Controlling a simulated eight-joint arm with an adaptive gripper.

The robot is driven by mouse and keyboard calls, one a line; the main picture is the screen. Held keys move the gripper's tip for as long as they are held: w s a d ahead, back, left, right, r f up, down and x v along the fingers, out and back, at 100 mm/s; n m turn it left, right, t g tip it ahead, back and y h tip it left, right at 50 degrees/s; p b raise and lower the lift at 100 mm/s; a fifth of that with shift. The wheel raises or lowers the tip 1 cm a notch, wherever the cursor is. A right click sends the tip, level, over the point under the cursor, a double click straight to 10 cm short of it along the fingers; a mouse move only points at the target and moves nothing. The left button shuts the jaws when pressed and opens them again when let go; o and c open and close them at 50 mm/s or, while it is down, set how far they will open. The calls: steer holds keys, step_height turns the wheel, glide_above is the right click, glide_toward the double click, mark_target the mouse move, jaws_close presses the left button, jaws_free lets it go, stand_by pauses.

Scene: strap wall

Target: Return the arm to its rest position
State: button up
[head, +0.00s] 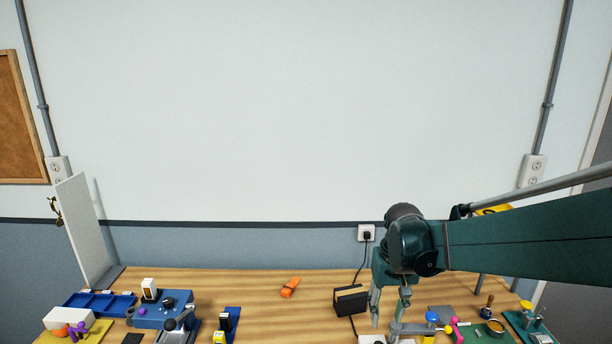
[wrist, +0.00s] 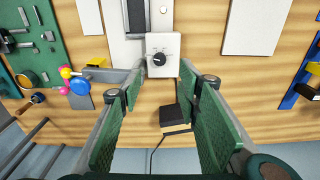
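My gripper (head: 391,308) hangs over the right part of the wooden table, pointing down, with my dark green arm reaching in from the right edge in the head view. In the wrist view my gripper (wrist: 163,80) has its two green-padded fingers wide apart, with nothing held between them. A white box with a black dial (wrist: 163,58) shows beyond the fingertips. A black and tan box (head: 350,300) stands just left of my gripper in the head view; it also shows between the fingers in the wrist view (wrist: 176,117).
A cord runs from the wall outlet (head: 366,233) behind the black and tan box. Blue trays (head: 100,304) and a blue fixture (head: 163,310) stand at left. An orange object (head: 290,287) lies mid-table. A green board with small parts (head: 485,334) is at right. The space above the table is clear.

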steer(key=s+r+t, duration=0.3)
steer(key=s+r, duration=0.1)
steer(key=s, duration=0.6)
steer(key=s+r+t, duration=0.3)
steer(key=s, duration=0.7)
steer(key=shift+a+r+t, duration=0.25)
steer(key=shift+r+t, duration=0.05)
steer(key=shift+r, duration=0.1)
steer(key=shift+s, duration=0.1)
stand_by(3.0)
